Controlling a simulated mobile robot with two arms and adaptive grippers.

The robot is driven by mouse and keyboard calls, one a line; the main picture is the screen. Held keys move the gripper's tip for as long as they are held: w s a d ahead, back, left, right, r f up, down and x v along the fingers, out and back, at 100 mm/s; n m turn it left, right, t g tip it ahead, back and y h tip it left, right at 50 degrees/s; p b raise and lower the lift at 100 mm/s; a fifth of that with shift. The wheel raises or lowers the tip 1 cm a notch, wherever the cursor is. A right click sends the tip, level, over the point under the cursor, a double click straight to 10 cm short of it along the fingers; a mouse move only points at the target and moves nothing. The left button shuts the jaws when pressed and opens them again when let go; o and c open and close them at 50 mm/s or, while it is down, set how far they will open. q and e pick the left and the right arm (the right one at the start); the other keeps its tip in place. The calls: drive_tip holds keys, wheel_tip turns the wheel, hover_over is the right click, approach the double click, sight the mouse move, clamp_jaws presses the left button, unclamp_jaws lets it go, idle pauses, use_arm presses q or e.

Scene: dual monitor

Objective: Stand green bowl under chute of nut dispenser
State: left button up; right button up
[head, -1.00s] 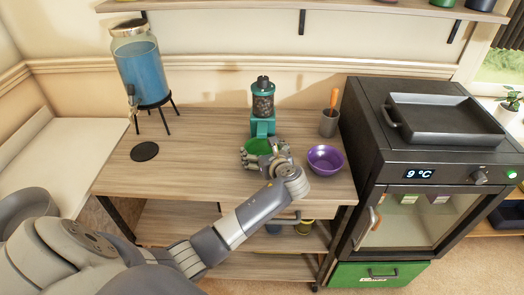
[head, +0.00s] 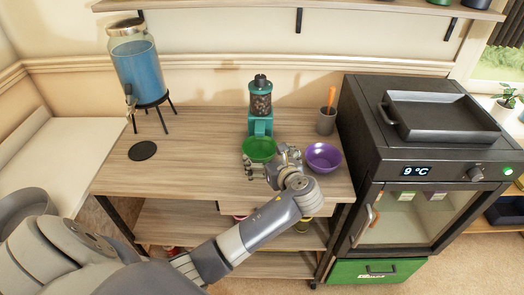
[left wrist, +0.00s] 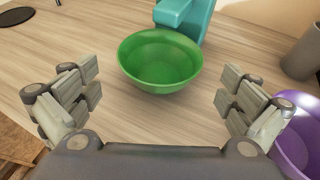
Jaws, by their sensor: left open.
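The green bowl (head: 259,149) stands upright on the wooden table, directly in front of the teal nut dispenser (head: 260,108). The bowl (left wrist: 160,62) also shows in the left wrist view, its back rim close to or under the teal chute (left wrist: 186,16); its exact overlap with the outlet I cannot tell. My left gripper (head: 268,168) is open just in front of the bowl. In the left wrist view its spread fingers (left wrist: 158,102) lie either side of and nearer than the bowl, apart from it. My right gripper is not in view.
A purple bowl (head: 323,157) stands right of my gripper. A grey cup with an orange-handled tool (head: 326,121) is behind it. A blue drink dispenser (head: 141,70) and a black disc (head: 142,150) are at the left. A black oven (head: 425,170) bounds the right. The table's left middle is clear.

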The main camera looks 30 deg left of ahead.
use_arm(q)
drive_tip(key=shift+v, duration=2.4)
